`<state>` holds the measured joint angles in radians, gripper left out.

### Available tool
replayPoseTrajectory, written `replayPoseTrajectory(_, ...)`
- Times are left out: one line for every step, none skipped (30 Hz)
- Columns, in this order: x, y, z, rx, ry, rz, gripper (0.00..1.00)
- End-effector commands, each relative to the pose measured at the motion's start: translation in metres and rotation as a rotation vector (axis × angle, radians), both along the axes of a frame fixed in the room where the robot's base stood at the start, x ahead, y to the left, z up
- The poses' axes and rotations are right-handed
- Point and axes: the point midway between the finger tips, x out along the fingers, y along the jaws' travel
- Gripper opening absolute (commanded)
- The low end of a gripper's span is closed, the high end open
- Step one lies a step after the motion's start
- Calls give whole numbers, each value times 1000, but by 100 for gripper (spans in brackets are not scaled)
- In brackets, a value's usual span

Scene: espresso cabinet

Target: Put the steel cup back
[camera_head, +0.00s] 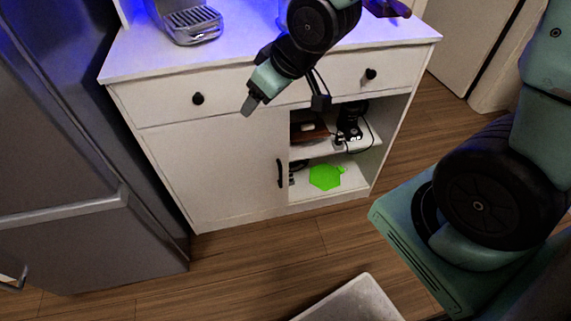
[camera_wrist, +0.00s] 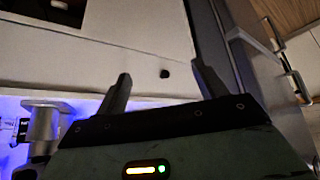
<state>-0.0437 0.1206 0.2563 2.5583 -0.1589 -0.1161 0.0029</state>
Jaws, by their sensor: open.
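My gripper (camera_head: 250,104) hangs in front of the cabinet's drawers, its fingers pointing down. In the wrist view its two fingers (camera_wrist: 163,84) are spread apart with nothing between them. A shiny metal, roughly cylindrical object (camera_wrist: 42,122) stands at the left of the wrist view on the blue-lit counter, apart from the fingers. It may be the steel cup, but I cannot tell for sure. In the head view my arm hides most of that part of the counter. A bright green flat shape (camera_head: 326,177) lies on the lower shelf of the open compartment.
The white cabinet (camera_head: 215,165) has two knobbed drawers and a left door with a dark handle (camera_head: 280,173). A dark device with cables (camera_head: 350,122) sits on the upper shelf. The espresso machine (camera_head: 190,24) stands on the counter's left. A grey fridge (camera_head: 75,150) borders the left. Floor in front shows.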

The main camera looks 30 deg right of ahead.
Motion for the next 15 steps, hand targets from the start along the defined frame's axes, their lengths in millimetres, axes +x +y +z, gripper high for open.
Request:
replayPoseTrajectory(-26, 21, 3, -28, 71, 43, 71)
replayPoseTrajectory(-42, 29, 4, -46, 117, 61, 71)
replayPoseTrajectory(-64, 38, 6, -71, 178, 85, 71)
replayPoseTrajectory(-80, 45, 7, -89, 223, 103, 71)
replayPoseTrajectory(-96, 50, 9, -106, 264, 119, 71)
replayPoseTrajectory(-115, 55, 11, -128, 314, 141, 71)
replayPoseTrajectory(-129, 58, 12, -144, 349, 157, 71)
replayPoseTrajectory(-142, 61, 14, -158, 380, 170, 71)
replayPoseTrajectory(-156, 63, 17, -175, 416, 185, 71)
replayPoseTrajectory(-165, 64, 18, -186, 439, 195, 71)
replayPoseTrajectory(-173, 65, 19, -196, 459, 204, 71)
replayPoseTrajectory(-181, 65, 21, -207, 479, 212, 71)
replayPoseTrajectory(-186, 65, 22, -213, 491, 218, 71)
replayPoseTrajectory(-189, 65, 22, -217, 499, 222, 71)
replayPoseTrajectory(-192, 65, 23, -221, 507, 224, 71)
